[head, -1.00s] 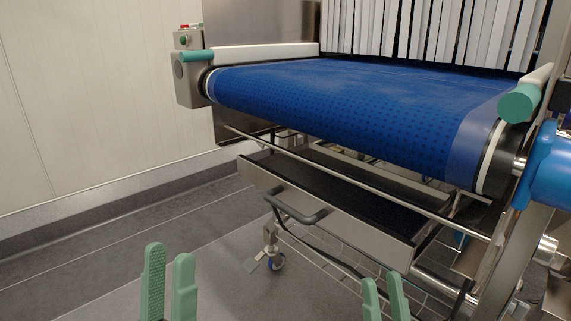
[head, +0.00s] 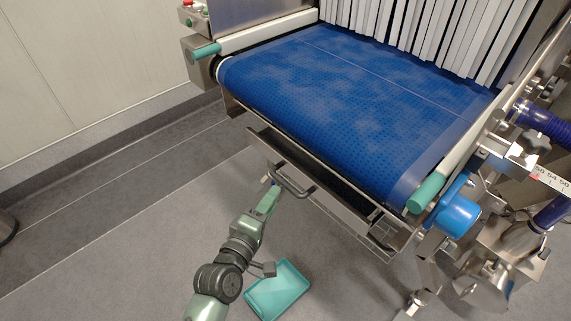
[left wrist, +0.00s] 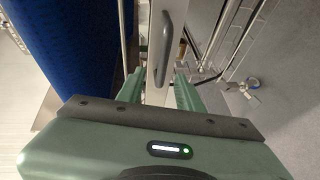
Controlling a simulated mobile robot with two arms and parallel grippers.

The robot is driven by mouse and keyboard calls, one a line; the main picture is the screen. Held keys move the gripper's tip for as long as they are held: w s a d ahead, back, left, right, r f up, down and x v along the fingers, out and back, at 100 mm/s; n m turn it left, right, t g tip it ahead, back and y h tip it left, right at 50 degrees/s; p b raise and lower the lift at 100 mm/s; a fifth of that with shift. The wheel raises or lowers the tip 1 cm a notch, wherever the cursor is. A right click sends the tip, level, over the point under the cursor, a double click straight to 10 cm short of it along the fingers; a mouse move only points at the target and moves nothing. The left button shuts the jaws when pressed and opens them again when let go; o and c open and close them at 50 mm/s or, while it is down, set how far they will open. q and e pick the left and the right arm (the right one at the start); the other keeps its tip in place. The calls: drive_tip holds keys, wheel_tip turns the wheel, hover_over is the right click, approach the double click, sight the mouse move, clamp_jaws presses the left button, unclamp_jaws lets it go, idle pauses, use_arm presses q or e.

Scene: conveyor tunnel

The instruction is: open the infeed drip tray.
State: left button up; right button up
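The infeed drip tray hangs under the front end of the blue belt; its long steel front panel (head: 335,200) carries a grey bar handle (head: 290,184). A dark strip of its inside shows behind the panel. My left gripper (head: 270,192) is just left of the handle in the head view. In the left wrist view, the handle (left wrist: 168,50) lies beyond the green fingertips (left wrist: 160,76), which are apart with a gap between them. I see nothing held, and cannot tell whether the fingers touch the handle. My right gripper is not in view.
The blue belt (head: 345,95) is above the tray, with white strip curtains (head: 430,35) behind. A teal bin (head: 278,291) is on the floor by my left arm. A blue roller end (head: 456,207) and steel frame stand right.

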sight(285, 183)
use_arm(q)
drive_tip(key=x, duration=0.8)
drive_tip(key=shift+s+d+f, duration=0.2)
drive_tip(key=shift+d, duration=0.05)
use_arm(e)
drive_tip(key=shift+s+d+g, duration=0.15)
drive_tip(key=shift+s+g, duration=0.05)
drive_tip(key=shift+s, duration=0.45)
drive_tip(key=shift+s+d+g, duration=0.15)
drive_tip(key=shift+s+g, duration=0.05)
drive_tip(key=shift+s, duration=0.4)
use_arm(q)
clamp_jaws()
